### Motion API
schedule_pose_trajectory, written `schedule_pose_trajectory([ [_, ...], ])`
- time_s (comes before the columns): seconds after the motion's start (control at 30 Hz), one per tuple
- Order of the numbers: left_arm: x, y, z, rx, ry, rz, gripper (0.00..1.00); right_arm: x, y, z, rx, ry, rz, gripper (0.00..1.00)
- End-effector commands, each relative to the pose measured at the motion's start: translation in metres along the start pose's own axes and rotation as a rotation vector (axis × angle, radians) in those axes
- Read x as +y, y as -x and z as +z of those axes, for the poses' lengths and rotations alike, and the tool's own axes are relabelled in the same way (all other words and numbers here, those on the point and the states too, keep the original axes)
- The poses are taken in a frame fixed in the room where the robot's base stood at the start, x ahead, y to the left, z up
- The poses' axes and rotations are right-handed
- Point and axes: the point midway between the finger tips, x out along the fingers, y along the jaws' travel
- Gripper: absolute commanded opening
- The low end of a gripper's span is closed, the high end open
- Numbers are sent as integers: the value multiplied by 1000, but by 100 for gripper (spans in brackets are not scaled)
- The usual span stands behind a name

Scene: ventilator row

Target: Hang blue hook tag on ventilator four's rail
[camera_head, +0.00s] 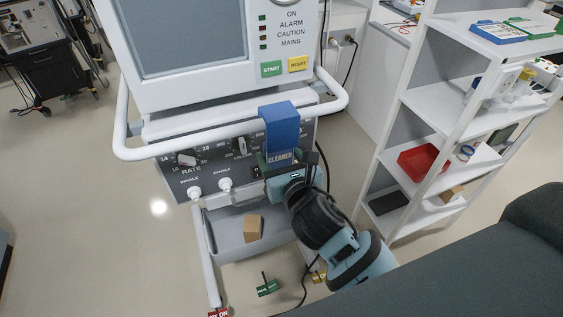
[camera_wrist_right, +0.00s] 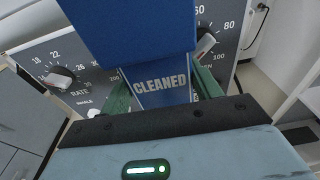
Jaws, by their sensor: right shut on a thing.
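The blue hook tag (camera_head: 281,128), lettered CLEANED, is at the white front rail (camera_head: 206,137) of the ventilator (camera_head: 190,45). Its bent upper part covers a stretch of the rail right of the middle, and its lettered face hangs below. Whether the hook rests on the rail is hard to tell. My right gripper (camera_head: 280,163) comes from the lower right and is shut on the tag's lower part. In the right wrist view the tag (camera_wrist_right: 160,82) stands between the green fingers. No number shows on the ventilator. My left gripper is not in view.
The control panel (camera_head: 178,172) with knobs and ports sits close behind the tag. Below are a grey tray with a tan block (camera_head: 252,228) and a green tag (camera_head: 267,288) on the floor. A white shelf unit (camera_head: 408,120) stands right.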

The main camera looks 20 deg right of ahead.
Motion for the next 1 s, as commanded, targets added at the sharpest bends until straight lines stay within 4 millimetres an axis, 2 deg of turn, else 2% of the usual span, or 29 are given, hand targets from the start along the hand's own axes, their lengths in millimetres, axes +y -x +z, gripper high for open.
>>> schedule_pose_trajectory([
  [0.33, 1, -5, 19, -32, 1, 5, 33, 0, -23, -1, 2, 0, 0, 40],
  [0.63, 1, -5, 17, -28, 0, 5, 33, 0, -24, -12, 0, 2, 1, 40],
  [1.0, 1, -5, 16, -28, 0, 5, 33, 0, -24, -13, 0, 1, 1, 40],
])
